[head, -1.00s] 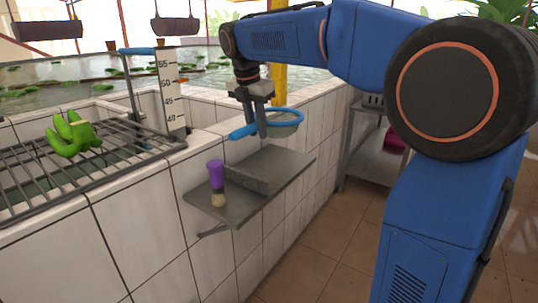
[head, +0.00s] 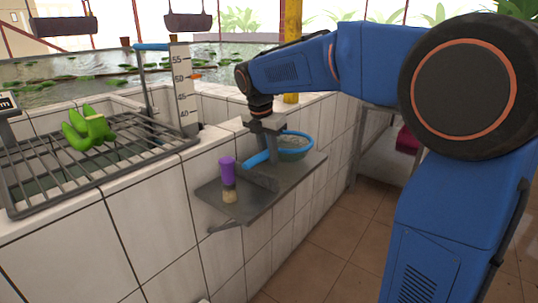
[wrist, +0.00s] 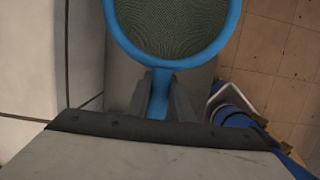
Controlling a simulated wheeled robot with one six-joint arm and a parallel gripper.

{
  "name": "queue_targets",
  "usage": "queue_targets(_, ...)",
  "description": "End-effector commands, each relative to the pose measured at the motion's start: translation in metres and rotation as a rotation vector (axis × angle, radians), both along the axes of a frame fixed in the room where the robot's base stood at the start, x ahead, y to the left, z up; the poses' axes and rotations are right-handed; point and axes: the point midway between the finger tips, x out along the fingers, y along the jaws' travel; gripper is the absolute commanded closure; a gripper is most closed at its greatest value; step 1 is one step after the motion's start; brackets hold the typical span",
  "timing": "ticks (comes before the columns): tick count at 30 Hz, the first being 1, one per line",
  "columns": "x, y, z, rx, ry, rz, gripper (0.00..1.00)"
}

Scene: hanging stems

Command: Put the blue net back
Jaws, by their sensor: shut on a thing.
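The blue net (head: 296,143) has a round blue rim, a mesh and a short blue handle. My gripper (head: 266,152) is shut on its handle, with the fingers pointing down. The net is at the grey wall shelf (head: 245,212), over its far part; I cannot tell whether it touches the shelf. In the wrist view the net (wrist: 172,62) shows its mesh beyond my fingertips (wrist: 160,92), with the handle between them.
A purple-handled brush (head: 228,178) stands on the near part of the shelf. A white depth gauge (head: 182,88) stands at the pool's edge. Tiled wall backs the shelf.

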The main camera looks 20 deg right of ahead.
Motion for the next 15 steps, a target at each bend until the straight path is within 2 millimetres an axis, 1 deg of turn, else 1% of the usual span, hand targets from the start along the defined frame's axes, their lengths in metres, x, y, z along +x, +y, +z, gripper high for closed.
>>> queue_targets(8,0.0,0.0,-0.0025,0.0,0.0,0.0,1.0)
queue_targets(9,0.0001,0.0,-0.0025,0.0,0.0,0.0,0.73)
queue_targets(10,0.0001,0.0,-0.0024,0.0,0.0,0.0,0.66)
queue_targets(11,0.0001,0.0,-0.0024,0.0,0.0,0.0,0.61)
queue_targets(15,0.0,0.0,-0.0024,0.0,0.0,0.0,0.61)
